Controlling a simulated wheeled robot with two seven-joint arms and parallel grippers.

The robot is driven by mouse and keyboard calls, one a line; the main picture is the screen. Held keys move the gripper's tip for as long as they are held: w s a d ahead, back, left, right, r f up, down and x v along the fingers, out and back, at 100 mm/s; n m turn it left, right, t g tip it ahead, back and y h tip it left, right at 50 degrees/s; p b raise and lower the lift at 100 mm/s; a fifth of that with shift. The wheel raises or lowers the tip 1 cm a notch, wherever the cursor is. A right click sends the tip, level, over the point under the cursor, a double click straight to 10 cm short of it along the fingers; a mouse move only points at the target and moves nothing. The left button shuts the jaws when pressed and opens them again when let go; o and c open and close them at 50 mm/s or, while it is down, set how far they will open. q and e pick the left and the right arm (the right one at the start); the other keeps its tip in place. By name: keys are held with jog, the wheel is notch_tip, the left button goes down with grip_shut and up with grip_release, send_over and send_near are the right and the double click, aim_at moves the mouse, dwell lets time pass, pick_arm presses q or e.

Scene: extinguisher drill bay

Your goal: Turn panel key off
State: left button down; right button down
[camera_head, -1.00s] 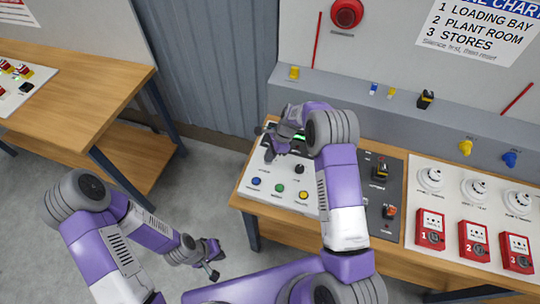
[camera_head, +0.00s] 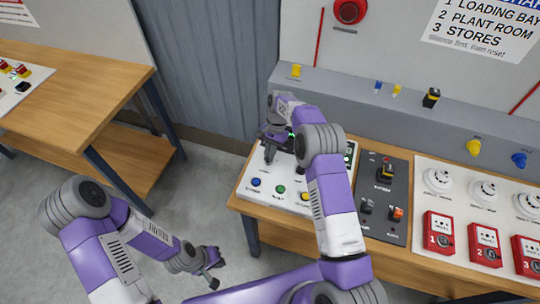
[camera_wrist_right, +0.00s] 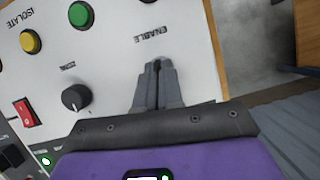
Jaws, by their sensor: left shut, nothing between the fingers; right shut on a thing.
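The white control panel (camera_head: 268,197) lies on the wooden bench in the head view; its face (camera_wrist_right: 115,45) also fills much of the right wrist view. My right gripper (camera_head: 268,155) reaches down to the panel's left part. In the right wrist view its fingers (camera_wrist_right: 156,66) are shut at the panel face beside the "ENABLE" label (camera_wrist_right: 151,38). They close on the panel key, which is hidden between and under them; its angle cannot be seen. My left gripper (camera_head: 214,268) is shut and empty, over the floor left of the bench.
The panel carries a black knob (camera_wrist_right: 76,97), a red rocker switch (camera_wrist_right: 27,112), a green button (camera_wrist_right: 78,14) and a yellow button (camera_wrist_right: 30,41). A dark switch panel (camera_head: 382,225) and red call points (camera_head: 439,235) lie to the right. Floor between the benches is clear.

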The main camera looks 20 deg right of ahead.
jog(key=shift+w+r+n, duration=0.1)
jog(key=shift+n, duration=0.6)
jog(key=shift+h, duration=0.3)
jog(key=c, duration=1.3)
grip_release()
jog(key=shift+v, duration=3.75)
